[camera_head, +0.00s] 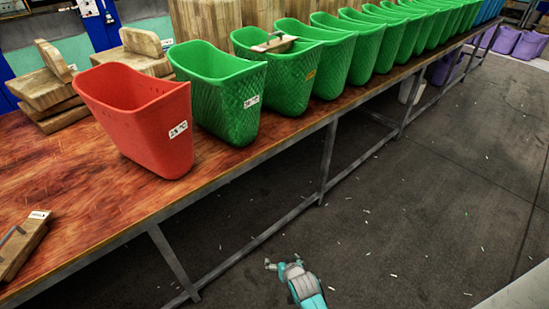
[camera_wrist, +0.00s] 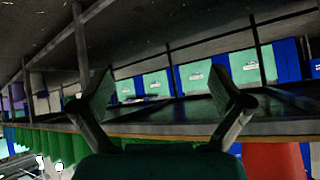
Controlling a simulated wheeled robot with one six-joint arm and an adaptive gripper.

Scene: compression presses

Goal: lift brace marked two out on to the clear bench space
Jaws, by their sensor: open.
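A wooden brace (camera_head: 274,44) with a bar handle lies at the rim of the second green bin (camera_head: 275,80), its lower part hidden inside. I cannot read any mark on it. Another wooden piece (camera_head: 22,245) with a dark handle and a small white label lies on the bench (camera_head: 95,215) at the left front; its label is too small to read. My gripper (camera_head: 283,262) is open and empty, low over the floor in front of the bench and well apart from both pieces. In the wrist view my gripper (camera_wrist: 163,95) shows spread fingers with nothing between.
A red bin (camera_head: 140,120) stands at the near end of a long row of green bins along the bench. Wooden blocks (camera_head: 50,90) are stacked behind it. The bench's left front is mostly bare. Bench legs (camera_head: 328,160) and rails stand beside my gripper.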

